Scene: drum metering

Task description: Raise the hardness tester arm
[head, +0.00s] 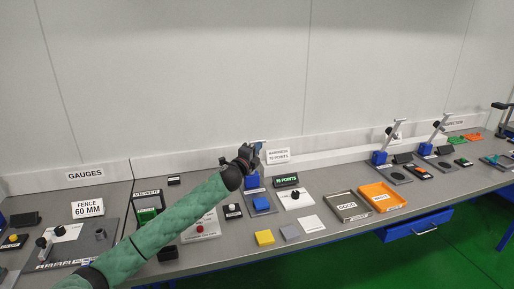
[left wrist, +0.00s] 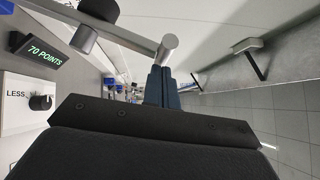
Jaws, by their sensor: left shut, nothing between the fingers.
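The hardness tester (head: 263,204) stands at the bench's middle, with a blue block (head: 252,181) at its rear, under the sign reading "HARDNESS 70 POINTS" (head: 277,156). My left gripper (head: 259,147) is above the block, shut and empty. In the left wrist view, the tester's metal arm (left wrist: 128,38) crosses above the shut blue fingertips (left wrist: 161,80). Its round end (left wrist: 169,42) is close to the fingertips; I cannot tell if they touch. In the head view my gripper hides much of the tester arm. My right gripper is not in view.
A "70 POINTS" display (head: 286,180) and a white panel with a black knob (head: 295,196) stand to the right. A grey tray (head: 334,200) and an orange tray (head: 403,202) lie further right. Yellow (head: 265,238) and grey blocks lie in front.

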